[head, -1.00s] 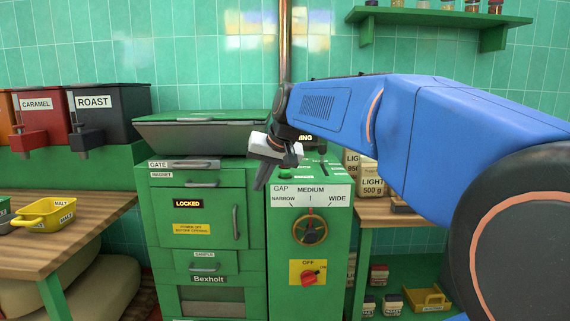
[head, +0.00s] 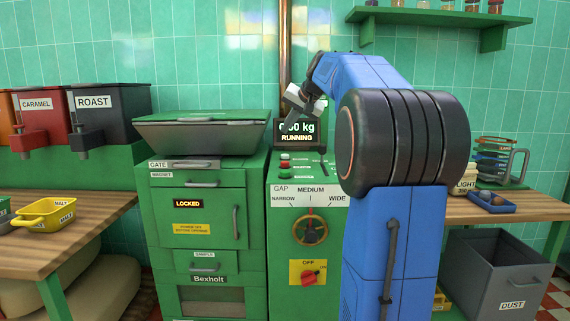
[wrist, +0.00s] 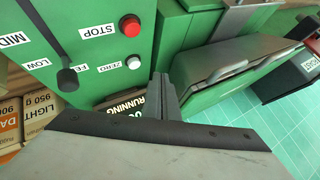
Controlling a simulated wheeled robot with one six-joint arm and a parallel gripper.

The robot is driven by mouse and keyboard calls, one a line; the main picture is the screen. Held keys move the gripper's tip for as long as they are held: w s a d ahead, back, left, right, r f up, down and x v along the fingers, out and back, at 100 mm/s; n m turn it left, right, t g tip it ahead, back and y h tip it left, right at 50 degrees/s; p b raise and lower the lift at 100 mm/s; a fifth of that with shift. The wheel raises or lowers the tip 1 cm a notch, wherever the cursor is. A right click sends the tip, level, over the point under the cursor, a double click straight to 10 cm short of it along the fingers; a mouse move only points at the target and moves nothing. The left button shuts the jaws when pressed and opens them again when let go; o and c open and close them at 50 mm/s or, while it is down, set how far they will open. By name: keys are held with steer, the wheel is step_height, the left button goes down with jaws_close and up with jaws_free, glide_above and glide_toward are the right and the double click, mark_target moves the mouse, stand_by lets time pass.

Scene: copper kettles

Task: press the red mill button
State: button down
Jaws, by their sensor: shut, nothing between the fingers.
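My gripper (head: 293,117) is shut and empty, raised above the back of the control unit, in front of the display (head: 298,134), which reads RUNNING. In the wrist view the closed fingers (wrist: 161,82) point toward the panel, to the right of the ZERO button. They look apart from the red button.
A red rotary switch (head: 308,274) on a yellow plate and a gap handwheel (head: 310,231) are on the unit's front. A copper pipe (head: 285,50) rises behind. A lever (wrist: 66,80) stands on the panel's left in the wrist view.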

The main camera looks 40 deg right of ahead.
mark_target(287, 163)
steer(key=shift+f, duration=0.1)
steer(key=shift+f, duration=4.3)
steer(key=shift+f, duration=0.2)
steer(key=shift+f, duration=0.25)
steer(key=shift+f, duration=0.5)
steer(key=shift+r, duration=0.95)
steer(key=shift+r, duration=0.1)
steer(key=shift+r, duration=2.4)
